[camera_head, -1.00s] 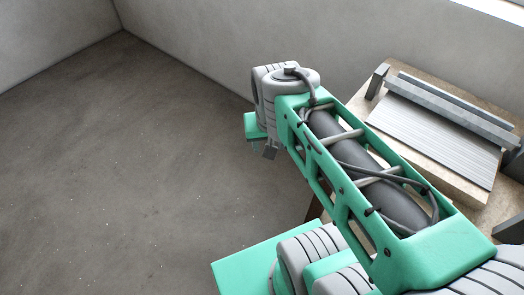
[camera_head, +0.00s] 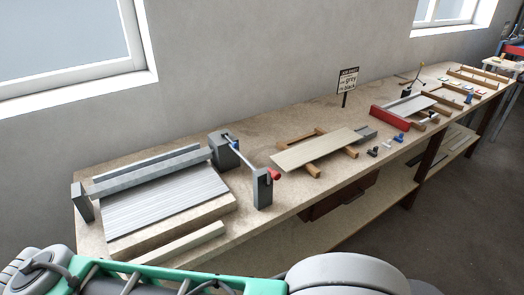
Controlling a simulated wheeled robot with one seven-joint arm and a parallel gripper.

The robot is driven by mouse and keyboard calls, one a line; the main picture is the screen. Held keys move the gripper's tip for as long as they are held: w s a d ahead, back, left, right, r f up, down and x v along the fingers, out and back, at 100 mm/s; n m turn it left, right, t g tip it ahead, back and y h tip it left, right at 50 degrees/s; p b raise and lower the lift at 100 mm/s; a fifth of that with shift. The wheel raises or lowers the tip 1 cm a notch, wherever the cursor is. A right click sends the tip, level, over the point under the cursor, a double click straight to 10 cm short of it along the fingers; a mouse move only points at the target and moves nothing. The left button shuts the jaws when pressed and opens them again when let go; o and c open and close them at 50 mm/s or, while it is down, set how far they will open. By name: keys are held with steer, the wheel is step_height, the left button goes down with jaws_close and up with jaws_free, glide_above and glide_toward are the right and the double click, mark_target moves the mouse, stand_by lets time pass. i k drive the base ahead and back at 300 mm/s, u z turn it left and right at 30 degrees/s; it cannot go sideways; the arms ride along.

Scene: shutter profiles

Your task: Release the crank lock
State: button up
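A shutter unit with a grey slatted panel (camera_head: 165,203) lies on the workbench at the left, under a grey roller bar (camera_head: 150,170) held between end brackets. To its right, a thin pale rod (camera_head: 242,160) runs between two dark grey posts. I cannot tell which part is the crank lock. My green and grey arm crosses the bottom edge. My gripper is not in view.
The long workbench (camera_head: 262,122) runs along the wall. A pale board on wooden strips (camera_head: 318,148), a sign (camera_head: 347,81), a red-fronted fixture (camera_head: 404,118) and small coloured parts stand farther right. A pale bar (camera_head: 180,242) lies at the front left. Open floor shows at right.

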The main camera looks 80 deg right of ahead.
mark_target(235, 145)
steer(key=z, duration=1.85)
steer(key=k, duration=0.65)
steer(key=u, duration=1.15)
steer(key=i, duration=0.8)
steer(key=u, duration=0.15)
